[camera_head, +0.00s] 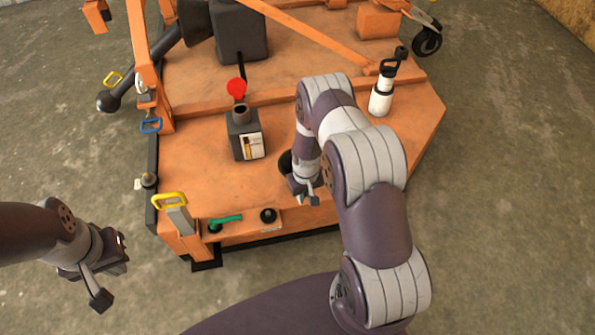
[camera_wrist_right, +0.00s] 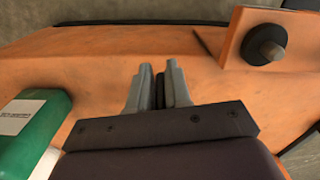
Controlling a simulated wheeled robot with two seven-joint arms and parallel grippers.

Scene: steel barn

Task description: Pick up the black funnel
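A dark rounded thing, likely the black funnel (camera_head: 285,161), shows on the orange deck in the head view, just left of my right wrist, which hides most of it. My right gripper (camera_head: 308,196) is low over the deck beside it. In the right wrist view, the fingers of my right gripper (camera_wrist_right: 160,80) are close together with a narrow dark strip between them. I cannot tell whether that strip is part of the funnel. My left gripper (camera_head: 110,272) is over the concrete floor at the lower left, away from the deck; its finger opening is unclear.
A green container (camera_wrist_right: 38,125) and a black knob (camera_wrist_right: 265,44) flank the gripper in the wrist view. A yellow handle (camera_head: 169,201) rises at the deck corner.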

